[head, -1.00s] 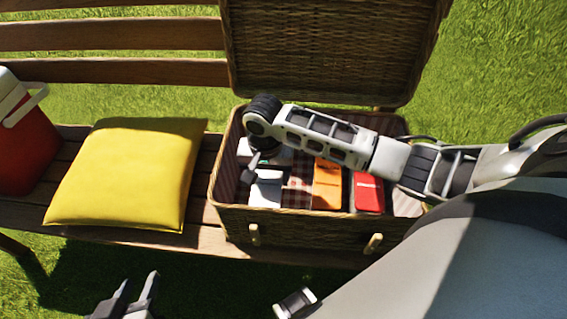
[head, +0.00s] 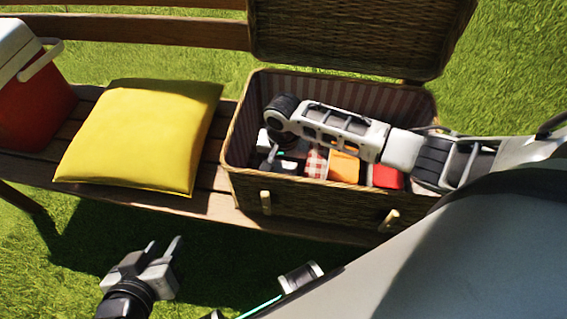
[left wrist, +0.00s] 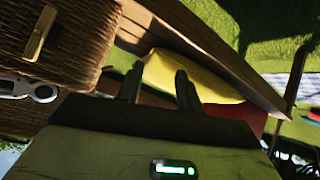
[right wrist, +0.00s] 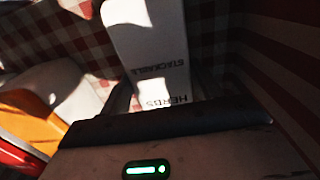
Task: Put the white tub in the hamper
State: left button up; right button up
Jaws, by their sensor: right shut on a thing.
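The white tub (right wrist: 148,45), with dark lettering, is between my right gripper's fingers (right wrist: 155,90) in the right wrist view. My right gripper (head: 270,158) is shut on it, low inside the open wicker hamper (head: 320,204), at its left end. In the head view, my wrist and the shade partly hide the tub, and I cannot tell whether its base touches the hamper floor. My left gripper (head: 164,246) is open and empty over the grass in front of the bench; its spread fingers also show in the left wrist view (left wrist: 158,90).
Inside the hamper are an orange item (head: 343,167), a red item (head: 388,176) and a red checked cloth (head: 316,163). The raised lid (head: 360,40) stands behind. A yellow cushion (head: 140,130) and a red-and-white cooler (head: 38,110) are to the left on the bench (head: 212,200).

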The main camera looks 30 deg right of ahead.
aim_at(283, 167)
jog(key=o, duration=1.1)
jog(key=shift+c, duration=0.2)
pick_arm(q)
jog(key=shift+s, duration=0.1)
pick_arm(e)
jog(key=shift+o, duration=0.3)
jog(key=shift+r, duration=0.1)
pick_arm(q)
notch_tip(283, 167, up, 8)
jog(key=a+t+p, duration=0.1)
jog(key=p, duration=0.3)
jog(key=shift+s+a+f+t+y, duration=0.15)
jog(key=shift+s+a+t+y, duration=0.15)
jog(key=shift+s+a+t, duration=0.1)
pick_arm(e)
notch_tip(283, 167, up, 12)
pick_arm(q)
jog(key=shift+f, duration=0.1)
pick_arm(e)
jog(key=shift+r, duration=0.1)
